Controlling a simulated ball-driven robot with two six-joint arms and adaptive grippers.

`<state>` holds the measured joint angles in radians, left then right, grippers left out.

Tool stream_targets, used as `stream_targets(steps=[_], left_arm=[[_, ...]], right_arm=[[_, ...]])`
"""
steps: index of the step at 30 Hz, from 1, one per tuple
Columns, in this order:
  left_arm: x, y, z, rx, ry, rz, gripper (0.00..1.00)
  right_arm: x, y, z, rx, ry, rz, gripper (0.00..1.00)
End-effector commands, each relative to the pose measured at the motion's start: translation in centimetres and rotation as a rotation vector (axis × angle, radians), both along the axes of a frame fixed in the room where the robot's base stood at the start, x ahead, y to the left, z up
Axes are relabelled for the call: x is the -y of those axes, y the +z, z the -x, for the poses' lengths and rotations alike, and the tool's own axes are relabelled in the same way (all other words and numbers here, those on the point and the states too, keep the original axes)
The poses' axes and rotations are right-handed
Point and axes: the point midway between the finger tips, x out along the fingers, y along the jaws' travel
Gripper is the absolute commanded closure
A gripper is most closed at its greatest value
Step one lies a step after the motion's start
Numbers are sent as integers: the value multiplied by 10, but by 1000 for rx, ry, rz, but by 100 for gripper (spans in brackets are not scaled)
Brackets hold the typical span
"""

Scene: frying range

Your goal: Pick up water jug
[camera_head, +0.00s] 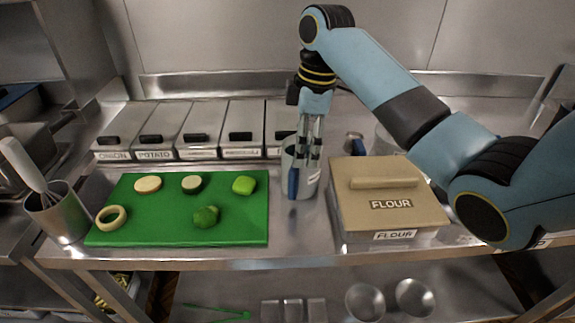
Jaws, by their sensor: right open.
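A grey metal jug (311,186) with a blue handle (293,183) stands upright on the steel counter, between the green board and the flour box. It appears to be the water jug; its contents are hidden. My right gripper (308,155) points straight down over the jug's top, its fingers reaching to about rim height. It is open, and I cannot tell whether a finger touches the jug. The fingers hide part of the rim. My left gripper is not in view.
A green cutting board (150,230) with vegetable pieces lies to the left. A flour box (350,210) stands close on the jug's right. Lidded bins (198,125) line the back. A utensil cup (62,215) stands at far left. The counter's front edge is close.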

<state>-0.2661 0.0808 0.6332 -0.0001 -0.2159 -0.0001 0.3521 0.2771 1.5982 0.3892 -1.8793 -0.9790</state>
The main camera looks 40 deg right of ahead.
Motion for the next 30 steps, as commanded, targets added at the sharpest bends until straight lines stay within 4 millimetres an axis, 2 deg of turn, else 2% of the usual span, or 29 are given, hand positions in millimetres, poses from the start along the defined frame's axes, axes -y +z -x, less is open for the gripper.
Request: stream_targets(steps=[3,7,9,11,16,19,23,27,30], left_arm=[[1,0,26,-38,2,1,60],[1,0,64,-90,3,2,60],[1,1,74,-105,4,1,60],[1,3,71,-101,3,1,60],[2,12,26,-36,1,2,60],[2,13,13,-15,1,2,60],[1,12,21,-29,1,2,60],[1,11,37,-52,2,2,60],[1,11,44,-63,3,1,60]], right_arm=[[-3,-22,-1,-6,-1,-2,30],[-4,-37,-5,-4,-2,1,30],[-5,-42,-6,-6,-1,0,30],[-6,-47,-5,-6,-2,0,30],[-8,-75,-5,-7,-2,1,30],[-10,-87,-6,-6,-3,0,30],[-10,-92,-6,-3,-2,1,30],[-9,-92,-6,-3,-2,2,30],[-9,-92,-6,-3,-3,2,42]])
